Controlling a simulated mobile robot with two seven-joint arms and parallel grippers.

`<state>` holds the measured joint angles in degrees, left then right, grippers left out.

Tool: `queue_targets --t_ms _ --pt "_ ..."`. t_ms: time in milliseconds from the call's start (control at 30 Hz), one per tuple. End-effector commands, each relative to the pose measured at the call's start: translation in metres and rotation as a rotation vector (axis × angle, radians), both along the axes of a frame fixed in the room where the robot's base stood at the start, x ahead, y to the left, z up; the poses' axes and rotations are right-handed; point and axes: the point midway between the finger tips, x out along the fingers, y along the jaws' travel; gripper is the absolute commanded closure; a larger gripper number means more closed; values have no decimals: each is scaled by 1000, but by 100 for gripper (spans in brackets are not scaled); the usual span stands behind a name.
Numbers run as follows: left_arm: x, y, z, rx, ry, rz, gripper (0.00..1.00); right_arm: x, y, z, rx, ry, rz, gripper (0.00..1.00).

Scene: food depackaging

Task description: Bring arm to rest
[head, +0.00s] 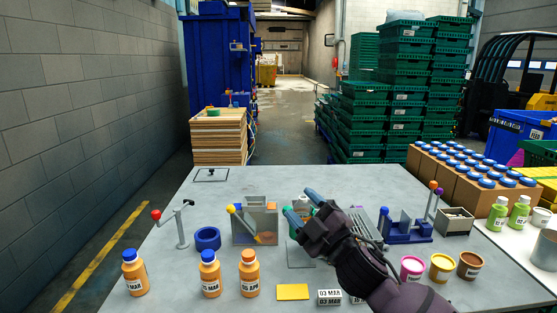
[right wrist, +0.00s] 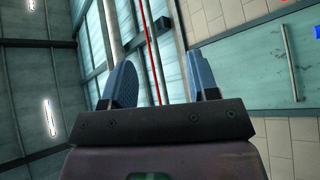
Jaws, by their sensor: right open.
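My right arm comes in from the lower right in the head view. Its gripper (head: 302,204) is raised over the middle of the grey table (head: 190,260). The right wrist view shows the gripper (right wrist: 160,85) with its two blue fingers apart and nothing between them; behind them are a ceiling with lights and a wall. The right hand hides part of the table's middle and some items behind it. My left gripper is not in either view.
Orange bottles (head: 210,272) with blue or orange caps stand at the front left. A blue ring (head: 207,239), a lever stand (head: 181,230) and a box fixture (head: 256,222) stand behind. Tubs (head: 442,267) and a blue fixture (head: 405,231) are at right. Green crates (head: 372,125) stack beyond.

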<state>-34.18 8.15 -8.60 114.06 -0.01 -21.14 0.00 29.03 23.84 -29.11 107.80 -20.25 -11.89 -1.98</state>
Motion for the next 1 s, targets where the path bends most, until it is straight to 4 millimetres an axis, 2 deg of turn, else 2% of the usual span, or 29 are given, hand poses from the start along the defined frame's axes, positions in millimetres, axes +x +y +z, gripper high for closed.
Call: queue_targets --t_ms 33,267,467,767,900,1000 --pt "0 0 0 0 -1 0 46 -2 -13 -21 53 81 -22 46" --pt "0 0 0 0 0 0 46 -23 -70 -108 269 394 -130 46" --pt "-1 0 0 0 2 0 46 -61 -116 -184 422 612 -235 46" --pt "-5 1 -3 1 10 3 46 -148 -180 -286 580 840 -421 46" --pt "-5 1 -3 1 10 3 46 -201 -205 -329 611 931 -525 46" --pt "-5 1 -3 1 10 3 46 -238 -216 -356 623 994 -588 46"
